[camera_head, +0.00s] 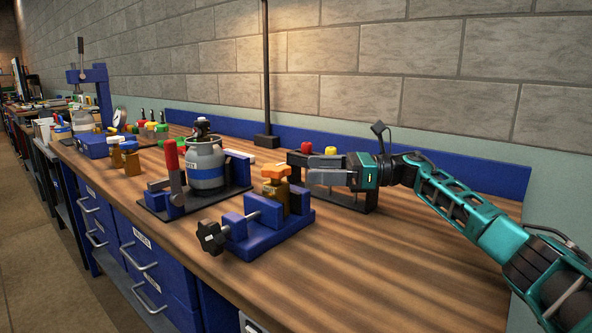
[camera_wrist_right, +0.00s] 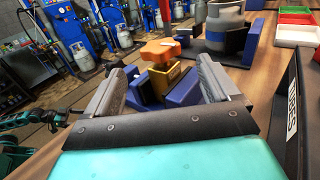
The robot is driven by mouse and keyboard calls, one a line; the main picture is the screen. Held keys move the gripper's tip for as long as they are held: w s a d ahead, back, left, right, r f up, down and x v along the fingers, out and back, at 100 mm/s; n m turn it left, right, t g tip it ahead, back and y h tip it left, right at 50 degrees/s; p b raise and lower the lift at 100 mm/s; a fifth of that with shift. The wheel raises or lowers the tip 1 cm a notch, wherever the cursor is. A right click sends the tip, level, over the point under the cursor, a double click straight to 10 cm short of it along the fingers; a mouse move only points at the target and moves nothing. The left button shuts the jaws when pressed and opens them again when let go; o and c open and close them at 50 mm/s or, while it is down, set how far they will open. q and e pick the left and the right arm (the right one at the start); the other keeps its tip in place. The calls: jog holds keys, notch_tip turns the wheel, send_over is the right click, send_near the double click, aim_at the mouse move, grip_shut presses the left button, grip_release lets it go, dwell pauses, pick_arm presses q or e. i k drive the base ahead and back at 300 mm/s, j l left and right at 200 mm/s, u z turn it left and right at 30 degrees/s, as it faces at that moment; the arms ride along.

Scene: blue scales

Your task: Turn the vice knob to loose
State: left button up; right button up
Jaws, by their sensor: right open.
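The blue vice (camera_head: 256,226) stands on the wooden bench, with a black star-shaped knob (camera_head: 212,238) on a metal screw at its near left end. A yellow block with an orange handle (camera_head: 276,172) sits between its jaws. My right gripper (camera_head: 312,179) is open and empty, to the right of and behind the vice, at about the orange handle's height. In the right wrist view, the open fingers (camera_wrist_right: 163,68) frame the orange handle (camera_wrist_right: 160,50) and the blue vice jaws (camera_wrist_right: 183,92) beyond them, apart from both.
A black plate with a red-handled clamp (camera_head: 172,170) and a grey canister (camera_head: 206,165) stands left of the vice. The front right bench top (camera_head: 350,270) is clear.

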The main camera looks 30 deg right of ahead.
aim_at(211, 236)
jog(key=k+j, duration=1.25)
